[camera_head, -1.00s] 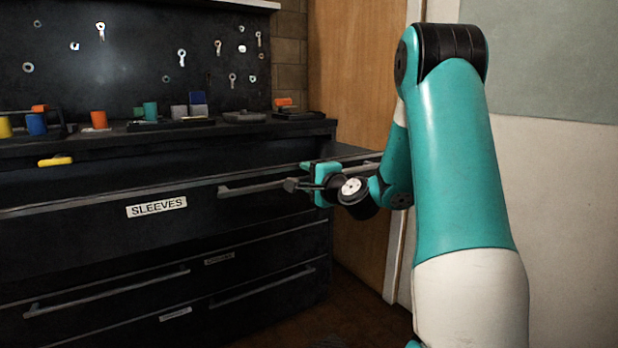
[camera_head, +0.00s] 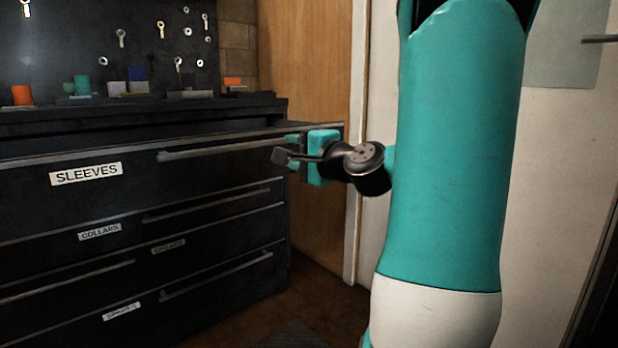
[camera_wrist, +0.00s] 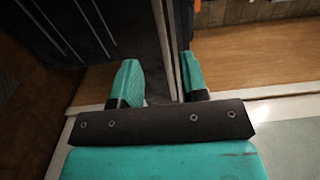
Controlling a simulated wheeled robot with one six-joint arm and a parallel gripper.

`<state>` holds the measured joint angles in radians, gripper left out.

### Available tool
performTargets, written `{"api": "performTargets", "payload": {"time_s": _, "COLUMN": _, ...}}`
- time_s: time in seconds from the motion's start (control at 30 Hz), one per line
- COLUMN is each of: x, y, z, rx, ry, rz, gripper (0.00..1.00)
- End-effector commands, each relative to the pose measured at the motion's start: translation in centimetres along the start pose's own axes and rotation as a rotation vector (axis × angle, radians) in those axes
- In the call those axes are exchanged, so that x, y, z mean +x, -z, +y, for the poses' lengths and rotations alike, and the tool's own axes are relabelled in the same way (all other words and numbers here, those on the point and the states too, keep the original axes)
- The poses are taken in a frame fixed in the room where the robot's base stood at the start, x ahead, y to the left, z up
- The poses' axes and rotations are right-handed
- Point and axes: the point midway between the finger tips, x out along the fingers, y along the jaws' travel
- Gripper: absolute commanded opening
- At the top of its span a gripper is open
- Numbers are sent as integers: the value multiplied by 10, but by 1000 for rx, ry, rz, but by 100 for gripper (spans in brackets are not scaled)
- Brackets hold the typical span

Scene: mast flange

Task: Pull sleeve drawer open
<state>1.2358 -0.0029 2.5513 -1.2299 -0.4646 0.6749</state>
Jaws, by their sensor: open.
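The sleeves drawer (camera_head: 120,190) is the wide top drawer of the black cabinet, with a white SLEEVES label (camera_head: 86,174). Its long grey bar handle (camera_head: 215,150) runs toward my gripper (camera_head: 283,157), which is at its right end. A dark band shows between the worktop and the drawer front; how far out the drawer stands is unclear. In the wrist view my teal gripper (camera_wrist: 158,82) is open. A dark grey strip (camera_wrist: 169,45) passes between its fingers; I cannot tell whether it is handle or drawer edge, or whether a finger touches it.
The collars drawer (camera_head: 205,210) and other drawers lie below. A wooden door (camera_head: 312,60) stands right of the cabinet.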

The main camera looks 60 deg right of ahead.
Motion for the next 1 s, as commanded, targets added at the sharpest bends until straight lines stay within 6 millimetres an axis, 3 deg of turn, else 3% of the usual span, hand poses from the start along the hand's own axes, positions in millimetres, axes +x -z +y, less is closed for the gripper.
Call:
{"api": "performTargets", "payload": {"time_s": 0.03, "x": -7, "y": 0, "z": 8, "rx": -7, "ry": 2, "rz": 6, "gripper": 40}}
{"api": "performTargets", "payload": {"time_s": 0.3, "x": -34, "y": 0, "z": 3, "rx": -1, "ry": -2, "rz": 3, "gripper": 40}}
{"api": "performTargets", "payload": {"time_s": 1.0, "x": -38, "y": -1, "z": 1, "rx": 1, "ry": -4, "rz": 0, "gripper": 40}}
